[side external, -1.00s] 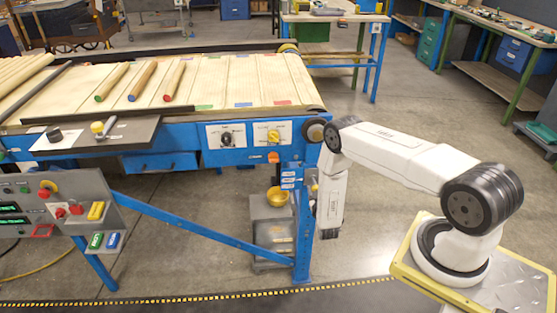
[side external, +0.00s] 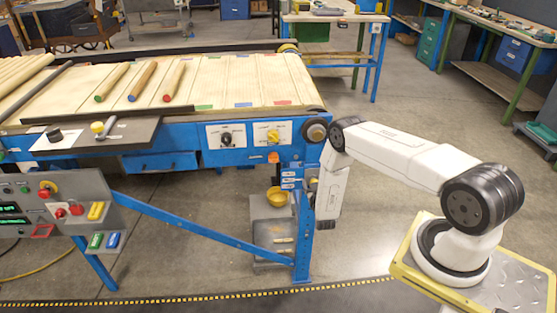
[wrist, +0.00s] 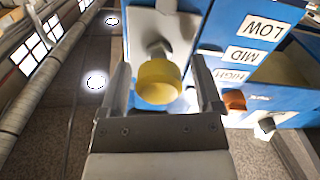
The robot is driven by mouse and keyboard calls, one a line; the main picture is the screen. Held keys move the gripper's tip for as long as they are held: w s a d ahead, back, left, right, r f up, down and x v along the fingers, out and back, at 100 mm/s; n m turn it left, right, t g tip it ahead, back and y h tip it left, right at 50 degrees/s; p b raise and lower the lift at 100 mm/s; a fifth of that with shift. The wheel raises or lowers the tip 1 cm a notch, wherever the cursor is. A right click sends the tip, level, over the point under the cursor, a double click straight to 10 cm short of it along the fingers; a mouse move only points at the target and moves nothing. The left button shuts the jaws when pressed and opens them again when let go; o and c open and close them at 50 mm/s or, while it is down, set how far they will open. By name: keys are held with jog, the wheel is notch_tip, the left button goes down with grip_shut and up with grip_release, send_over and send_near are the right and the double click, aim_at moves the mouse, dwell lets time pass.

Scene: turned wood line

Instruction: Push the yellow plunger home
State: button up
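The yellow plunger (wrist: 160,82) is a round yellow knob on a short grey shaft that stands out from a pale plate on the blue frame, seen in the wrist view. My gripper (wrist: 160,88) is open, with a finger on each side of the knob and a visible gap to each. In the wrist view the knob appears between the fingers; I cannot tell whether anything touches its face.
Labels reading LOW, MID and HIGH (wrist: 244,55) and an orange knob (wrist: 235,100) lie right of the plunger in the wrist view. Wood rods (side external: 142,82) lie on the conveyor (side external: 230,75). Open floor lies in front.

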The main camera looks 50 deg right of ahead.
jog(key=shift+s+a+f, duration=0.1)
jog(key=shift+s+a, duration=0.05)
jog(key=shift+a, duration=0.05)
jog(key=v, duration=0.7)
jog(key=shift+s, duration=0.2)
jog(key=shift+a, duration=0.15)
dwell(0.3)
jog(key=w+a+r+g+y, duration=0.1)
jog(key=w+a+r+y, duration=0.2)
jog(key=w+r+y, duration=0.35)
jog(key=w+a+r+n+g+y, duration=0.2)
jog(key=w+a+r+y, duration=0.1)
jog(key=a+r, duration=0.6)
jog(key=s+a+r+n+g+y, duration=0.1)
jog(key=s+a+r+n+g, duration=0.1)
jog(key=s+r, duration=0.4)
jog(key=s+a+r+n+g+y, duration=0.2)
jog(key=s+a+r+g, duration=0.3)
jog(key=s, duration=0.9)
notch_tip(320, 180, up, 2)
jog(key=shift+a+r, duration=0.1)
jog(key=shift+a, duration=0.95)
